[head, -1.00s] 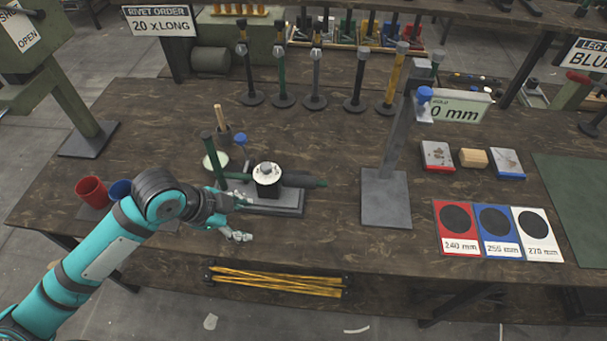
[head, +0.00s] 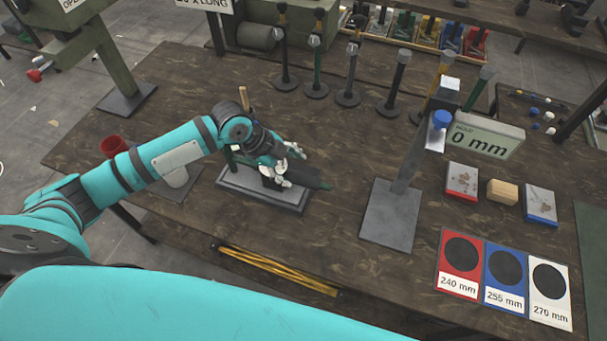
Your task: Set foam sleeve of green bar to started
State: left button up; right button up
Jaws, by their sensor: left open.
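A bar with a dark sleeve-like body (head: 304,176) and a green tip lies across a fixture on a grey base plate (head: 268,199), left of the table's middle. I cannot tell how far the sleeve sits along the bar. My left gripper (head: 291,166) is open and empty, above the fixture and close to the sleeve's left part. It hides much of the bar and the fixture's top; contact cannot be told. My right gripper is not in view.
Several hammer-like posts line the back, one green (head: 317,68). A red cup (head: 113,145) is at left. Coloured cards (head: 460,266) lie front right. Table between fixture and stand is clear.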

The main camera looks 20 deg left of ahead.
aim_at(302, 178)
pick_arm(q)
jog(key=x, duration=0.6)
jog(key=shift+p, duration=0.4)
jog(key=shift+d+f, duration=0.1)
jog(key=shift+f, duration=0.25)
jog(key=shift+w+d+f, duration=0.1)
jog(key=shift+w+f, duration=0.05)
jog(key=shift+f, duration=0.15)
jog(key=c, duration=0.6)
grip_shut()
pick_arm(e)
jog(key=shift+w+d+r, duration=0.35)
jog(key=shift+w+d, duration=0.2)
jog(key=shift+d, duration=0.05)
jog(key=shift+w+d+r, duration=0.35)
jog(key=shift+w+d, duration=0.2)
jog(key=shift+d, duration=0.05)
pick_arm(q)
jog(key=shift+d, duration=0.1)
